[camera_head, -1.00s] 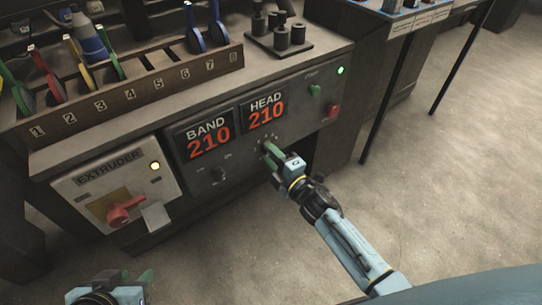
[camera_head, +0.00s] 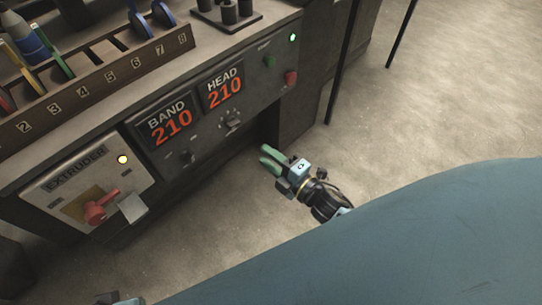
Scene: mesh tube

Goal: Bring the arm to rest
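My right gripper (camera_head: 269,160) is in front of the control panel (camera_head: 257,88), below and to the right of the HEAD knob (camera_head: 232,122). Its green fingers look parted, with nothing between them, and it is apart from the knob.
The extruder box (camera_head: 64,180) with a red switch (camera_head: 101,207) and a lit yellow lamp is at the left. A numbered rack (camera_head: 103,88) holds tools on the bench. Open floor (camera_head: 400,110) lies to the right.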

